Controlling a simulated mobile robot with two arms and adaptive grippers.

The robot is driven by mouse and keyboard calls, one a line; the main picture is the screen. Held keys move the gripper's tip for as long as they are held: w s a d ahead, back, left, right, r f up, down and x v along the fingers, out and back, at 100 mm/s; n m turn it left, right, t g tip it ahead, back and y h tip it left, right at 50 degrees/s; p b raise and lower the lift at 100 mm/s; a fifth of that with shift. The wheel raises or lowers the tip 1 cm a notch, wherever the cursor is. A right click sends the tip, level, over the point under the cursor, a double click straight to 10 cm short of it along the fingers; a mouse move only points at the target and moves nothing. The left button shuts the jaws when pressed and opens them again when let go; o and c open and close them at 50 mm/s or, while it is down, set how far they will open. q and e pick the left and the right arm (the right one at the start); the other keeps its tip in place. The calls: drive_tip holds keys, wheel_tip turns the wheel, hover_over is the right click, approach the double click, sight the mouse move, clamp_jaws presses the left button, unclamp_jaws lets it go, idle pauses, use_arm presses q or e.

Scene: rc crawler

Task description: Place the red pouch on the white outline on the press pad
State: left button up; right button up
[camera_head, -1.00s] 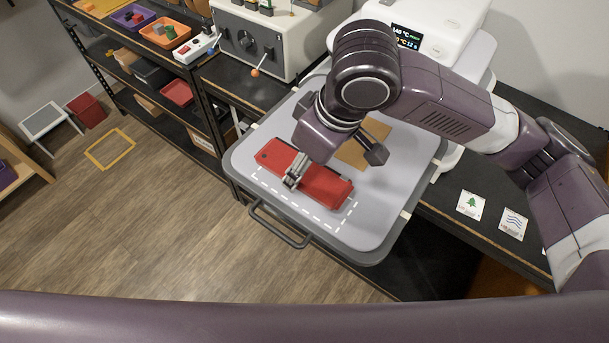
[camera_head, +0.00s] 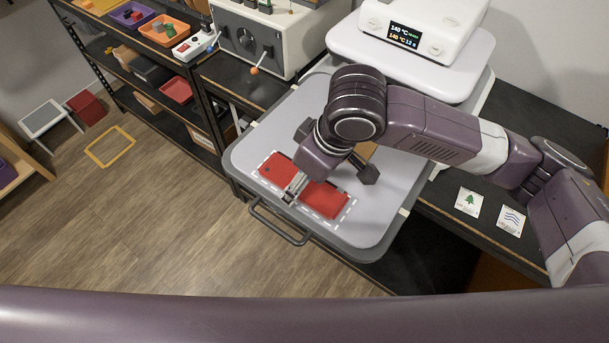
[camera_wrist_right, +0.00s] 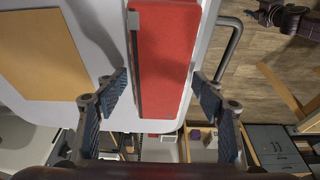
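The red pouch (camera_head: 325,201) lies flat on the grey press pad (camera_head: 386,213). My right gripper (camera_head: 292,187) is over the middle of the pouch. In the right wrist view, the pouch (camera_wrist_right: 165,60) with its dark zipper strip lies between the two spread fingers (camera_wrist_right: 160,76), with a narrow gap showing at its sides. My left gripper is out of view.
A tan sheet (camera_head: 365,151) lies on the pad behind my right wrist. The white press head with a display (camera_head: 405,36) stands behind. The pad's front handle (camera_head: 278,225) juts over the floor. Cards (camera_head: 469,201) lie on the dark bench at right.

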drive_tip(key=shift+d+r, duration=0.1)
drive_tip(key=shift+r, duration=0.45)
drive_tip(key=b+v, duration=0.2)
drive_tip(key=v, duration=0.9)
drive_tip(key=shift+s+r, duration=0.1)
drive_tip(key=shift+r, duration=0.05)
